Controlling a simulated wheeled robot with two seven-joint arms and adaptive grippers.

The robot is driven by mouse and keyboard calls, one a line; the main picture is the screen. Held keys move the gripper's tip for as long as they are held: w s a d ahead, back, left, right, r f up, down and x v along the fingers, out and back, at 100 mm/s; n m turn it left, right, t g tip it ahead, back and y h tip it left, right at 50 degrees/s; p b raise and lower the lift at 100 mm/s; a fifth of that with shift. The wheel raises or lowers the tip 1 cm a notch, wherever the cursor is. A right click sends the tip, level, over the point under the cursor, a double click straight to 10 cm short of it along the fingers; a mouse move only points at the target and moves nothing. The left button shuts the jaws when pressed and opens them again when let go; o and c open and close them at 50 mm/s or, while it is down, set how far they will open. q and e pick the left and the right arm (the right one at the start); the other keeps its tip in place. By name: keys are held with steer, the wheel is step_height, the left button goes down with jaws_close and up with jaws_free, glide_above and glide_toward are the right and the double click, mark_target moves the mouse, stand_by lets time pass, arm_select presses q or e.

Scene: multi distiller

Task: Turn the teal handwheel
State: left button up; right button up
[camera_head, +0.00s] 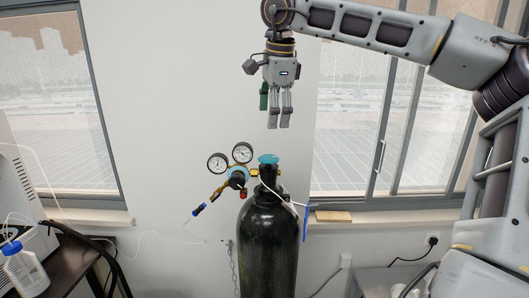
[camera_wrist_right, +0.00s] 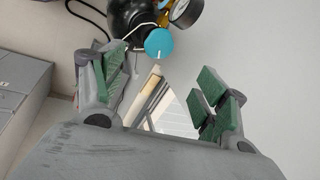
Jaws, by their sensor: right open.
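The teal handwheel (camera_head: 268,159) sits on top of the valve of a tall black gas cylinder (camera_head: 268,235). My right gripper (camera_head: 278,125) hangs above the handwheel with its fingers pointing down, apart from it. In the right wrist view the handwheel (camera_wrist_right: 159,44) shows beyond the fingertips, near the top of the picture, between and past the two green-padded fingers. The right gripper (camera_wrist_right: 160,85) is open and empty there. The cylinder (camera_wrist_right: 130,14) shows partly behind the handwheel. My left gripper is in neither view.
A regulator (camera_head: 237,177) with two round gauges (camera_head: 230,157) juts left from the valve. A dark table (camera_head: 75,260) with a white bottle (camera_head: 25,272) stands at left. Windows and sills flank the cylinder.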

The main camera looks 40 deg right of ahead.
mark_target(269, 158)
steer(key=p+x, duration=0.1)
steer(key=x, duration=1.2)
steer(key=shift+f, duration=0.3)
stand_by(0.4)
steer(key=c, duration=0.7)
steer(key=shift+s+r, duration=0.1)
steer(key=c, duration=0.4)
steer(key=shift+c, duration=0.3)
